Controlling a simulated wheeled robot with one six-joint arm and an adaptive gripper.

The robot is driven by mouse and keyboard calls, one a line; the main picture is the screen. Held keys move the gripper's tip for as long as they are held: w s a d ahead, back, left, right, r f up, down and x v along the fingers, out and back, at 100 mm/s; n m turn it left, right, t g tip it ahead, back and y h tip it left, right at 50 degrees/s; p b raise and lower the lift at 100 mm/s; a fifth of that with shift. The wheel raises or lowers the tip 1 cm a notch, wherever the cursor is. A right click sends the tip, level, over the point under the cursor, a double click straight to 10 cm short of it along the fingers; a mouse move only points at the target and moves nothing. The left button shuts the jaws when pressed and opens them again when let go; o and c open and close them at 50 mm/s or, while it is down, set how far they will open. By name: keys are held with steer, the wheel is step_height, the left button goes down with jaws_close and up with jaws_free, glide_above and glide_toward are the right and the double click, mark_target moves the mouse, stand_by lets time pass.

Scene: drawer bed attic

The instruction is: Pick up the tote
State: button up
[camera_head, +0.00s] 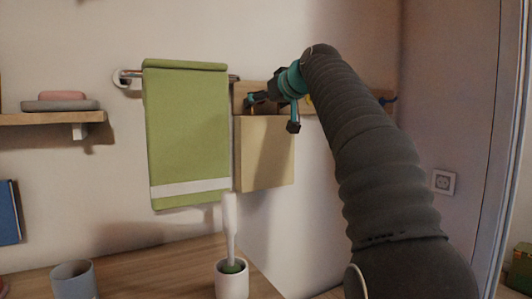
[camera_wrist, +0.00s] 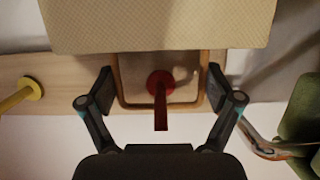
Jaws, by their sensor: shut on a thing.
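The tote (camera_head: 264,153) is a beige bag hanging against the wall, right of the green towel. In the wrist view its body (camera_wrist: 160,25) fills the top, with a tan handle loop (camera_wrist: 135,105) below. A red peg (camera_wrist: 160,83) shows within the loop. My gripper (camera_head: 272,113) is at the handle, just above the bag's body. In the wrist view its fingers (camera_wrist: 160,82) stand on either side of the loop and are shut on the handle. The exact finger contact is partly hidden.
A wooden peg board (camera_wrist: 55,72) with a yellow peg (camera_wrist: 18,98) backs the tote. The green towel (camera_head: 187,130) hangs on a rail close to the left. Below are a brush in a white cup (camera_head: 231,280) and a grey mug (camera_head: 75,280) on a wooden top.

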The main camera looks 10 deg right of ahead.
step_height(320, 180, up, 2)
steer(key=shift+p, duration=0.7)
steer(key=shift+r, duration=0.7)
